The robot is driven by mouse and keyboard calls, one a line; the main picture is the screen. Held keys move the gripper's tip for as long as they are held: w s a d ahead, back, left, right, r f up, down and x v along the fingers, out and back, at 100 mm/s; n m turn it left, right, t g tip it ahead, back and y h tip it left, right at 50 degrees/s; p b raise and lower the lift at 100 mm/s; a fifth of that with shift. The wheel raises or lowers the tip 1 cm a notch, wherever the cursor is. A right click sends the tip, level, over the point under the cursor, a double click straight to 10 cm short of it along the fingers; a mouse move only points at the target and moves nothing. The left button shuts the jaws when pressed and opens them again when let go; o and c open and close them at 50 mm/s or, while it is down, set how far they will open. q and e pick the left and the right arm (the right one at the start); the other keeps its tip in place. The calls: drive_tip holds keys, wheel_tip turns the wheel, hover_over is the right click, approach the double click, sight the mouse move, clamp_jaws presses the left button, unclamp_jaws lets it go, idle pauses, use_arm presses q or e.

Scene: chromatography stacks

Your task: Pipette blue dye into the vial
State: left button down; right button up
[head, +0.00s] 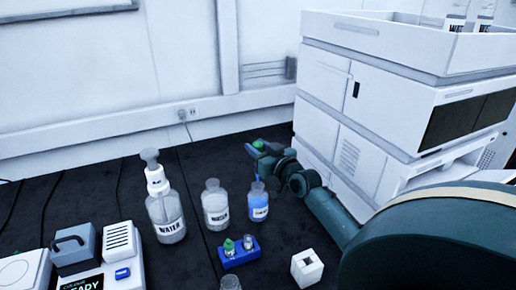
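My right gripper (258,154) reaches in from the right and is above the bottle of blue dye (259,207). It appears shut on a pipette with a green bulb (259,144). The pipette's lower part seems to run down to the bottle's mouth; how deep it sits I cannot tell. The bottle stands upright on the dark bench. A small blue rack (241,259) in front holds a clear vial (249,242) and a green-topped item (229,246). My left gripper is not in view.
A wash bottle labelled water (166,216) and another labelled bottle (215,209) stand left of the dye. A white block with a square hole (307,269) sits right of the rack. The chromatography stack (352,110) rises at right; a device (120,258) is at left.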

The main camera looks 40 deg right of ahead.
drive_tip(key=shift+r+p, duration=0.55)
drive_tip(key=shift+r, duration=0.3)
drive_tip(key=shift+r+p, duration=0.55)
drive_tip(key=shift+r, duration=0.25)
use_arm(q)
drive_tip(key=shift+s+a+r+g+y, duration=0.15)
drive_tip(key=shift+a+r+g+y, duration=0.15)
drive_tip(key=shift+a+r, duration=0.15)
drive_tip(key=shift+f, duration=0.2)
use_arm(e)
drive_tip(key=shift+a, duration=0.1)
